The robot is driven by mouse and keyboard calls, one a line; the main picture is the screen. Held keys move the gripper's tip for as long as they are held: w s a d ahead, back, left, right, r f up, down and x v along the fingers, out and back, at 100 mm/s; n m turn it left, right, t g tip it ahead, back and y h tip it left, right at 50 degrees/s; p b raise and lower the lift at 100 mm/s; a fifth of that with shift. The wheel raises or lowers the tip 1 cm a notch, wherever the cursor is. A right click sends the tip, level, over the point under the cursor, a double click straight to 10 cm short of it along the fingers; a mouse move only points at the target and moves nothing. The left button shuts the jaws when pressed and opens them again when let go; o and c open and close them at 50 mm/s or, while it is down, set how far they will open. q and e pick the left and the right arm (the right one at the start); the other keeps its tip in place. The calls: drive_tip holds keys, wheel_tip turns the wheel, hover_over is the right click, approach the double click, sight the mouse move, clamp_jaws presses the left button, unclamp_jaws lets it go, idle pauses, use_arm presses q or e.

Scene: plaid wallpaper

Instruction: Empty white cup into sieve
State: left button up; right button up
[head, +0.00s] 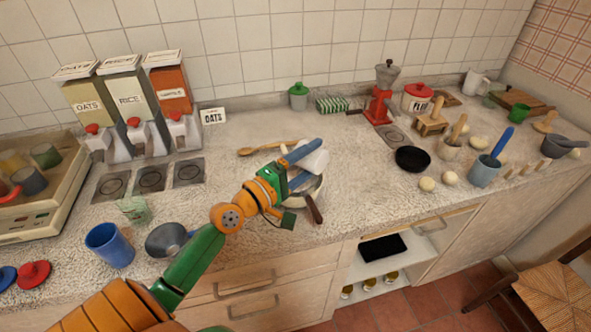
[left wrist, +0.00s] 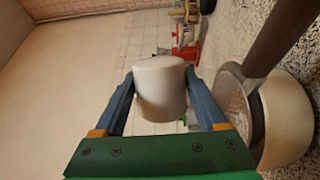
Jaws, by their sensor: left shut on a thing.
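My left gripper (head: 302,163) is shut on the white cup (head: 316,160), with its blue fingers on either side. The cup also shows between the fingers in the left wrist view (left wrist: 160,88). It is held above the counter, tipped well over toward its side; its contents cannot be seen. The sieve (left wrist: 235,100), with a metal rim and a dark brown handle, appears to rest on a cream bowl (left wrist: 287,125). In the head view the sieve's handle (head: 313,208) points toward the counter's front, and the cup is above the bowl, partly hiding it. My right gripper is not in view.
A wooden spoon (head: 268,149) lies behind the bowl. A black pan (head: 411,159) and several pale balls are to the right. A blue cup (head: 109,245) and a grey funnel (head: 167,241) stand at the front left, near my arm. Dispensers (head: 128,98) stand at the back left.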

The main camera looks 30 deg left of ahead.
use_arm(q)
drive_tip(key=shift+a+r+n, duration=0.15)
drive_tip(key=shift+r+n, duration=0.05)
drive_tip(key=shift+n, duration=0.4)
drive_tip(key=shift+a+f+n+b, duration=0.25)
drive_tip(key=shift+f+n+b, duration=0.35)
drive_tip(key=shift+n, duration=0.4)
idle(0.6)
drive_tip(key=shift+w+a+r+n+t+y+p, duration=0.1)
drive_tip(key=shift+a+r+n+t+y+p, duration=0.15)
drive_tip(key=shift+n, duration=0.65)
drive_tip(key=shift+a+r+n+t+y+p, duration=0.15)
drive_tip(key=shift+a+n+t, duration=0.15)
drive_tip(key=shift+n, duration=0.6)
